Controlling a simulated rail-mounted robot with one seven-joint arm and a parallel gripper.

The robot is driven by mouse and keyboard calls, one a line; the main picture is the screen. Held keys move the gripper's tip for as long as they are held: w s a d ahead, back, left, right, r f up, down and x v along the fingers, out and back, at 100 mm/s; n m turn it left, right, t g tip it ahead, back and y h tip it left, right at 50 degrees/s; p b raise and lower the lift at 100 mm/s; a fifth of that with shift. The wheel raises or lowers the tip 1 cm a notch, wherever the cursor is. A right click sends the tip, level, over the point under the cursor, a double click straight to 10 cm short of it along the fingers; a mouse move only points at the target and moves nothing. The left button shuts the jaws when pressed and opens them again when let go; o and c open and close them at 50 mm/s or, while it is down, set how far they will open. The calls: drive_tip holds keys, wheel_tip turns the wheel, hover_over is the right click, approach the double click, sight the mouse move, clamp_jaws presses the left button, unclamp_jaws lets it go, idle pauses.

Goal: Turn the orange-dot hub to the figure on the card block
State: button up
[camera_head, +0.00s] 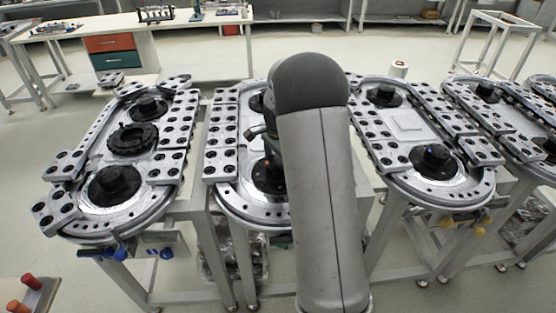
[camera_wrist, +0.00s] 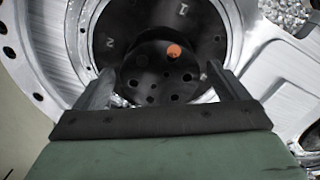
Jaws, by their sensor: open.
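The orange-dot hub (camera_wrist: 160,68) is a black round piece with several holes, seen in the wrist view, with its orange dot (camera_wrist: 174,50) at the upper right. It sits on a black disc (camera_wrist: 130,22) with pale figures; one at the top looks like a 1, one at the left like a 2. My gripper (camera_wrist: 163,85) is open, its two fingers on either side of the hub; I cannot tell whether they touch it. In the head view my arm hides most of the gripper. I cannot make out a figure on any card block.
Metal ring tracks stand in a row on frames, such as the left one (camera_head: 75,170) and the right one (camera_head: 470,190). Other black hubs, such as one at the left (camera_head: 115,180), rise from them. A white bench (camera_head: 185,40) stands behind, with open floor between.

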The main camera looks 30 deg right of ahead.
drive_tip(key=c, duration=1)
drive_tip(key=shift+n, duration=0.3)
drive_tip(key=n+b, duration=0.1)
drive_tip(key=n, duration=0.3)
drive_tip(key=n+b, duration=0.1)
drive_tip(key=n, duration=0.3)
drive_tip(key=shift+n, duration=0.4)
drive_tip(key=n+b, duration=0.1)
drive_tip(key=n, duration=0.3)
drive_tip(key=shift+n, duration=2.2)
